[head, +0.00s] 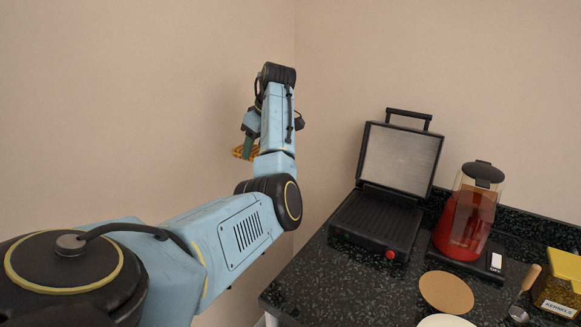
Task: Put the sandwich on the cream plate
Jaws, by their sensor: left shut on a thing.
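The sandwich (240,152) shows as a small golden-brown, grill-marked edge, mostly hidden behind my left arm. My left gripper (249,146) is shut on it and holds it up in the air, in front of the bare wall and left of the counter. A cream plate (446,321) shows only its far rim at the bottom edge of the head view, to the right of and well below the gripper. My right gripper is not in view.
An open contact grill (376,222) stands on the dark speckled counter (315,284), its lid raised. A red-filled blender-like appliance (466,215), a tan round disc (446,291), a scoop (524,297) and a yellow kernels box (560,284) stand to the right. The counter's front-left corner is clear.

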